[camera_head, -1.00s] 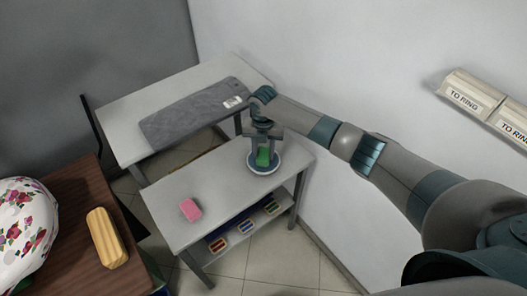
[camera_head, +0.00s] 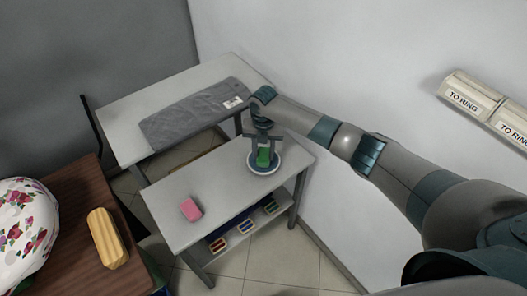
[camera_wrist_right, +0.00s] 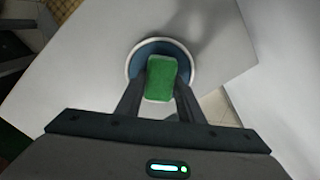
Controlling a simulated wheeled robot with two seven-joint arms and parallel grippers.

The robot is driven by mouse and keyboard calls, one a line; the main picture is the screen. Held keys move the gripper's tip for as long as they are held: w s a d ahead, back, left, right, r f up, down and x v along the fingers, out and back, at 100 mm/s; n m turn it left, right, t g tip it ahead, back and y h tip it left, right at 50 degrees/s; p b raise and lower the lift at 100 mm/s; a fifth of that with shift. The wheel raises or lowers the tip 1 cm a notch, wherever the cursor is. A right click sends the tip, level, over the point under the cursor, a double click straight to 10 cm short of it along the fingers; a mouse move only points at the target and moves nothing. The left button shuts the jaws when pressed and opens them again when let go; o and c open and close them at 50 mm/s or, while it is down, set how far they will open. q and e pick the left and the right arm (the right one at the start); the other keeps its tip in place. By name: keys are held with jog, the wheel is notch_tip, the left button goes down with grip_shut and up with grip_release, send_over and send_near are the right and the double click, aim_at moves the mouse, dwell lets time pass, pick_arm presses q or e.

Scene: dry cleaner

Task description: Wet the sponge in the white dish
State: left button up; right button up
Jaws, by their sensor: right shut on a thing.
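A green sponge (camera_head: 263,157) is between the fingers of my right gripper (camera_head: 264,153), which is shut on it. The white dish (camera_head: 254,171) with blue inside stands near the right end of the grey table. The sponge is over or in the dish; I cannot tell whether it touches the bottom. In the right wrist view the sponge (camera_wrist_right: 160,78) sits inside the outline of the dish (camera_wrist_right: 129,63), with a finger of the right gripper (camera_wrist_right: 160,88) on each side. My left gripper is not in view.
A pink block (camera_head: 190,209) lies on the front part of the grey table (camera_head: 222,193). Small coloured trays (camera_head: 246,226) sit on the shelf below. A brown table (camera_head: 85,205) at left holds a yellow block (camera_head: 106,238) and a flowered bundle (camera_head: 25,225).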

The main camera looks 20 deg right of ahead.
aim_at(264, 154)
jog(key=shift+r+p, duration=2.75)
jog(key=shift+r, duration=0.65)
jog(key=shift+f, duration=0.1)
